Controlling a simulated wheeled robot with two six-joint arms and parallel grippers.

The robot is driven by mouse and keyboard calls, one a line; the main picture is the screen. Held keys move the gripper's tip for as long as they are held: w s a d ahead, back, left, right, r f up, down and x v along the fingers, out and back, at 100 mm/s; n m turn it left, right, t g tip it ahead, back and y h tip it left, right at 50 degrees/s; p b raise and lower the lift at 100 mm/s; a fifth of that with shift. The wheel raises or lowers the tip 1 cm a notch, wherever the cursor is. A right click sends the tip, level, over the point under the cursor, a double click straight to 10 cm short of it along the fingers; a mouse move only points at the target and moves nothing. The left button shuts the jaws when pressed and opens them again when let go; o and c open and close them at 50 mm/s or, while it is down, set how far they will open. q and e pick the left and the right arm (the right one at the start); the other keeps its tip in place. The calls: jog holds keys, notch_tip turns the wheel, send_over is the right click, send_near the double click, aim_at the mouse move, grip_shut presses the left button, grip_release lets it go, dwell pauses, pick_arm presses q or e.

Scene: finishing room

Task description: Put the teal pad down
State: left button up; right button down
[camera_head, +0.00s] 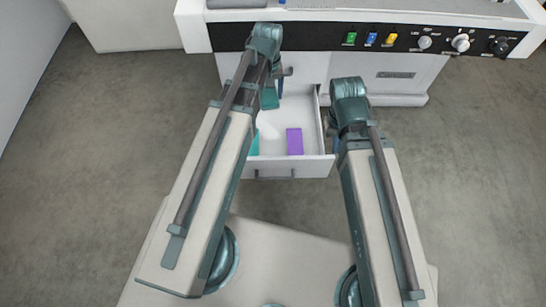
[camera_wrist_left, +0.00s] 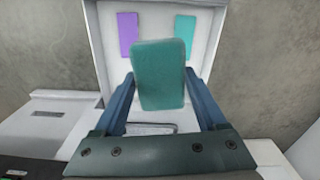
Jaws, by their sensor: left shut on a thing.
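My left gripper (camera_wrist_left: 160,82) is shut on a teal pad (camera_wrist_left: 160,75), which stands between its two blue fingers in the left wrist view. In the head view the held teal pad (camera_head: 269,99) shows beside the left wrist, above the open white drawer (camera_head: 318,168). A second teal pad (camera_wrist_left: 185,36) lies in the drawer; in the head view my left arm partly hides it (camera_head: 254,145). A purple pad (camera_head: 294,141) lies to its right there, and also shows in the left wrist view (camera_wrist_left: 128,34).
The drawer is pulled out from a white cabinet (camera_head: 392,75). A black panel with coloured switches and knobs (camera_head: 400,41) runs along the cabinet's front. My right arm is close to the drawer's right side. Bare drawer floor shows around the pads.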

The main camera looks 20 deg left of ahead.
pick_arm(q)
jog(key=m+b, duration=0.2)
jog(key=b, duration=1.8)
send_over(273, 148)
notch_tip(273, 148, down, 22)
jog(key=shift+f, duration=0.2)
notch_tip(273, 148, down, 6)
jog(key=b, duration=0.6)
jog(key=shift+f, duration=0.15)
notch_tip(273, 148, down, 4)
jog(key=b, duration=0.4)
jog(key=o, duration=1.1)
jog(key=shift+o, duration=0.2)
